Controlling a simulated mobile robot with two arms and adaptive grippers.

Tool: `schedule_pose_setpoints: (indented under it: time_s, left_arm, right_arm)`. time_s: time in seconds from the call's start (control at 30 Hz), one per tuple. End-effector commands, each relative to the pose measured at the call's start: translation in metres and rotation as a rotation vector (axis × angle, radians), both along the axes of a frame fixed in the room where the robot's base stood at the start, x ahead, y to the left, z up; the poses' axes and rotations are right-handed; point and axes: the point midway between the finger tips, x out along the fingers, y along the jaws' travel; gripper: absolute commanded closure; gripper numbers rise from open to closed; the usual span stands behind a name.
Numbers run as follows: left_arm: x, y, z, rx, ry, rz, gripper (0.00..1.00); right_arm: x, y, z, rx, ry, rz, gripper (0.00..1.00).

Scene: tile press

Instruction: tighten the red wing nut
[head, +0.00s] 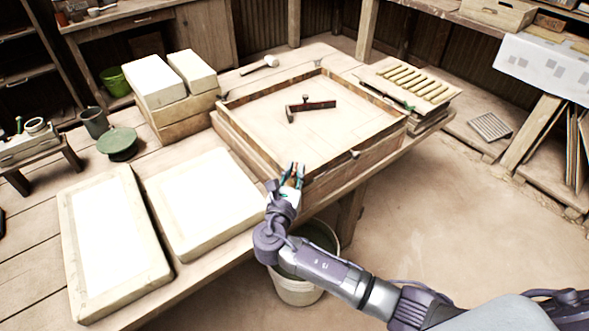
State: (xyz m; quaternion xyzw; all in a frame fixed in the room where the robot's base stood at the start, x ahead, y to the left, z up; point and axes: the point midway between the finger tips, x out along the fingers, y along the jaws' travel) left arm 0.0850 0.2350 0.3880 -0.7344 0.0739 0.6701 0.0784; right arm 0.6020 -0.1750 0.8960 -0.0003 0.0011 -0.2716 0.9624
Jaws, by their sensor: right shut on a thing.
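My right gripper (293,171) is at the near front corner of the wooden press frame (240,151). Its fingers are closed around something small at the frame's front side. A little red shows between the fingers, which fits the red wing nut (290,181); the fingers hide most of it, so its turn and tightness cannot be told. A small dark fitting (355,154) sits on the frame's front edge to the right. My left gripper is not in view.
A dark-handled tool (312,106) lies inside the frame. Two pale slabs (205,197) lie left of my gripper. A bucket (298,288) stands under my right arm. Stacked blocks (170,85) and a rack of strips (420,83) flank the frame.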

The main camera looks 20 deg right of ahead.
Motion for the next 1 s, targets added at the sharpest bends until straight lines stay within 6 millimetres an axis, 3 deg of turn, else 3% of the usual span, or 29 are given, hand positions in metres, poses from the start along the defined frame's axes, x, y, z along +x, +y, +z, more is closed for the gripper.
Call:
schedule_pose_setpoints:
  time_s: [0.5, 1.0]
  left_arm:
    - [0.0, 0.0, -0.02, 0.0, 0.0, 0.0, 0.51]
    - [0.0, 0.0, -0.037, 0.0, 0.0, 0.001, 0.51]
  right_arm:
    - [0.001, 0.002, -0.002, 0.001, -0.002, -0.459, 1.0]
    - [0.001, 0.0, 0.0, 0.0, -0.003, -0.674, 1.0]
